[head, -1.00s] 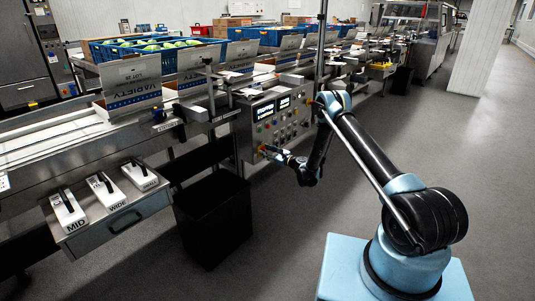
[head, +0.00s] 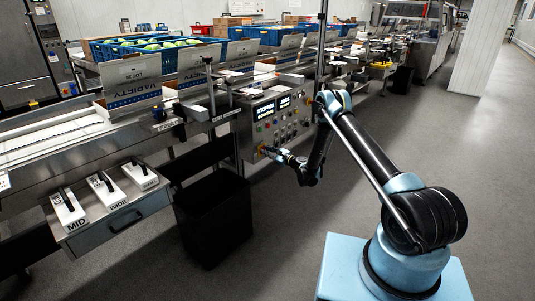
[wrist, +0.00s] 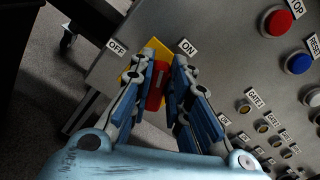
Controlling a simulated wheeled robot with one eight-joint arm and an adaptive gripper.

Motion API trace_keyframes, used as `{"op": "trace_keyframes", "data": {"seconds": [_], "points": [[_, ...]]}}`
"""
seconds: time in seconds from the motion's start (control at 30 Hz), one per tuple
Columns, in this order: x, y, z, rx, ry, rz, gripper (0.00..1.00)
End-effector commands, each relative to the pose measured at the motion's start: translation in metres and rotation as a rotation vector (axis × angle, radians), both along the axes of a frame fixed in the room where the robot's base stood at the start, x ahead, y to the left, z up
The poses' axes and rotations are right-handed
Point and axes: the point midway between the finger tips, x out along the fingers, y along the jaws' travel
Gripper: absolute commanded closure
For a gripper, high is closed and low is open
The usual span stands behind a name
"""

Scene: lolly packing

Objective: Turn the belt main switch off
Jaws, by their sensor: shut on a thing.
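The belt main switch is a red handle (wrist: 154,97) on a yellow plate (wrist: 158,48), low on the left part of the steel control panel (head: 251,139). In the wrist view an OFF label (wrist: 117,47) is to the left of the plate and an ON label (wrist: 187,46) to its right. My gripper (wrist: 163,65) is at the panel with its two blue-lined fingers on either side of the red handle, shut on it. It also shows in the head view (head: 268,151). The fingers hide part of the handle, so I cannot tell which label it points to.
Right of the switch are a red STOP button (wrist: 278,22), a blue RESET button (wrist: 298,62) and several small gate knobs (wrist: 244,106). A black bin (head: 212,220) stands below and left of the panel. The floor to the right is clear.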

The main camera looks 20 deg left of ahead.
Motion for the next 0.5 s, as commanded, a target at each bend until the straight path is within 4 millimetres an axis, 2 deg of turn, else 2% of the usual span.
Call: {"op": "trace_keyframes", "data": {"seconds": [0.5], "points": [[-0.0082, 0.0032, -0.0072, -0.178, -0.430, 0.002, 1.00]]}}
